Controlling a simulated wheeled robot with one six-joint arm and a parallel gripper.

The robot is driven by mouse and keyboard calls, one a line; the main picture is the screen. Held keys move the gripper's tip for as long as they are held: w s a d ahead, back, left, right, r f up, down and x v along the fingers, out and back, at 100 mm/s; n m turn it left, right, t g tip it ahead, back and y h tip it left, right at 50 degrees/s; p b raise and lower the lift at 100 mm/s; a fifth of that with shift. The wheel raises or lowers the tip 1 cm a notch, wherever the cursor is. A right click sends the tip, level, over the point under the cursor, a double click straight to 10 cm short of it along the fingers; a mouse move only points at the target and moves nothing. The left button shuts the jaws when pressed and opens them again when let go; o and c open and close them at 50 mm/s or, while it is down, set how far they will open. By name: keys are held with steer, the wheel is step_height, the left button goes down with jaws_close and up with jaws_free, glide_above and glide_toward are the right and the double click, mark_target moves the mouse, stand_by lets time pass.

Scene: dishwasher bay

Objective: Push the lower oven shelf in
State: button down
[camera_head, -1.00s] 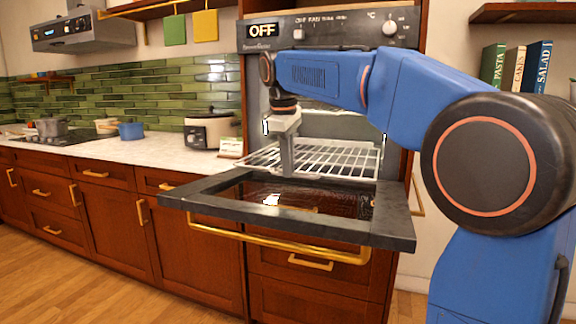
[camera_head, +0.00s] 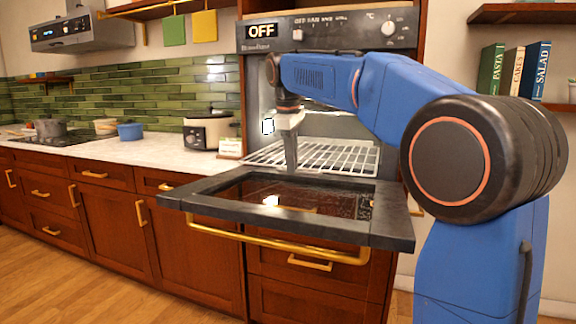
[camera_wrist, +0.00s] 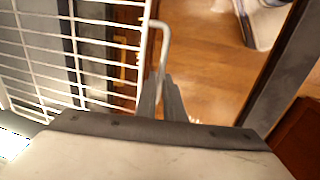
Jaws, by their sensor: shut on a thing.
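The lower oven shelf (camera_head: 340,157) is a white wire rack, lying level in the oven opening above the lowered door. In the wrist view the shelf (camera_wrist: 85,47) fills the left side, with a wire loop at its edge running to my fingers. My gripper (camera_head: 291,168) points down at the front edge of the shelf, left of its middle. In the wrist view my gripper (camera_wrist: 168,92) is shut on the shelf's front wire. The back of the shelf is partly hidden by my arm.
The oven door (camera_head: 398,222) is folded down flat, with a brass handle (camera_head: 290,245) along its front. The control panel (camera_head: 325,34) is above the opening. A cooker (camera_head: 207,131) stands on the counter to the left. The wooden floor in front is clear.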

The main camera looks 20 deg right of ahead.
mark_target(307, 157)
steer(key=w+d, duration=0.3)
steer(key=w, duration=0.1)
steer(key=w+d, duration=0.3)
steer(key=w, duration=0.1)
steer(key=w+d, duration=0.3)
steer(key=w, duration=0.1)
steer(key=shift+w, duration=0.15)
steer(key=c, duration=2.2)
jaws_free()
steer(key=shift+o, duration=0.2)
step_height(307, 157, up, 12)
steer(key=s+a, duration=0.1)
steer(key=s, duration=0.1)
steer(key=shift+a, duration=0.2)
steer(key=shift+f, duration=0.1)
steer(key=shift+c, duration=0.2)
